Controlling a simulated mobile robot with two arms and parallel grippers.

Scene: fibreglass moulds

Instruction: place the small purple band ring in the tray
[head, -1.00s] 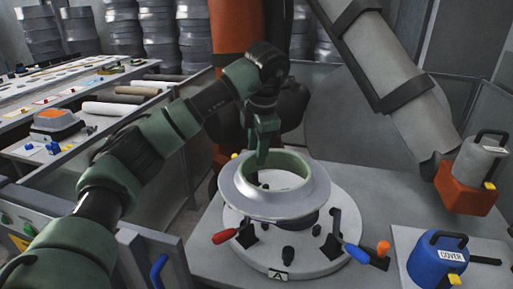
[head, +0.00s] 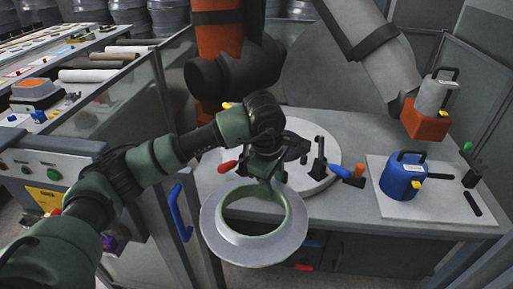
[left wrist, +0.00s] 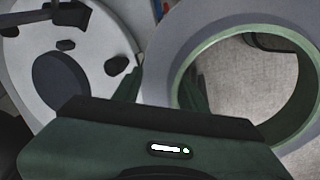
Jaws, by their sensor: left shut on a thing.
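My left gripper (head: 272,184) is shut on the wall of a large grey flanged ring (head: 224,238) with a green inner lip. The ring hangs in front of the bench, clear of the round white fixture. In the left wrist view, the two fingers (left wrist: 160,90) straddle the wall of the ring (left wrist: 225,22), and grey floor shows through its opening. A small purple patch (head: 109,244) shows low at the left beside my left arm; I cannot tell whether it is the purple band ring. I cannot make out a tray for certain. My right gripper is out of view.
The round white fixture (head: 310,127) with red and blue handled clamps stands on the grey bench (head: 350,215). A blue canister (head: 403,177) sits on a pale plate (head: 440,205) at the right. A blue door handle (head: 178,213) stands left of the ring.

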